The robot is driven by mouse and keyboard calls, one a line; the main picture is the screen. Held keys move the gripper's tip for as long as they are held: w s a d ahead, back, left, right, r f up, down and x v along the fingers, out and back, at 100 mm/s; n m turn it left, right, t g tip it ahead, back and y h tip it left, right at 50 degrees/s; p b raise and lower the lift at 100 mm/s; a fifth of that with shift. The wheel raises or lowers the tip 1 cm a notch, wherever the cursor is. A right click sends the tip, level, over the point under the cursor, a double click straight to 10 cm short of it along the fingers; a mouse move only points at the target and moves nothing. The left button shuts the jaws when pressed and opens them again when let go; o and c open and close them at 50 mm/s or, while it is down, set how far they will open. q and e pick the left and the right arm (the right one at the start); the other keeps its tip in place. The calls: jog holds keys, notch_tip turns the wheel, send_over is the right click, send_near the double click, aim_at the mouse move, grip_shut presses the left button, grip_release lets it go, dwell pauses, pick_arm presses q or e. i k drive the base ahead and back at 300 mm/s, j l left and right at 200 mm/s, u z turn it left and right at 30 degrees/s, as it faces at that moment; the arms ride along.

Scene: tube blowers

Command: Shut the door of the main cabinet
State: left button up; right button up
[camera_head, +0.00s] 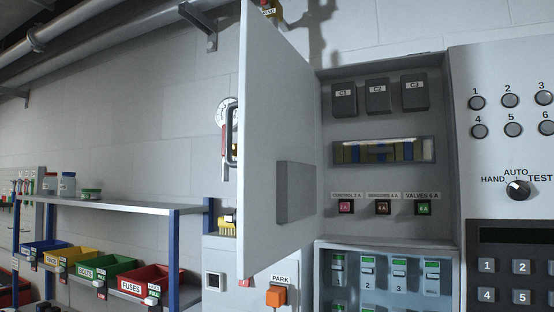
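The main cabinet door (270,130) is a tall pale grey panel standing wide open, swung out toward me on the left side of the cabinet. A handle (231,135) shows at the door's left edge. The open cabinet interior (379,185) shows black blocks labelled C1, C2 and C3, a windowed strip, and coloured switches marked CONTROL, SENSORS and VALVES. A grey rectangle (295,192) sits on the door's inner face. Neither of my grippers is in view.
A panel with numbered buttons, a knob (518,190) and a keypad stands at right. A bay (383,280) with labelled canisters lies below the cabinet. An orange PARK button (277,296) is below the door. A shelf (120,207) with coloured bins (152,282) stands at left.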

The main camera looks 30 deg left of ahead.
aim_at(276, 175)
jog(key=i+j+z, duration=0.2)
jog(key=j, duration=0.8)
jog(key=j+z, duration=0.2)
jog(key=j, duration=0.75)
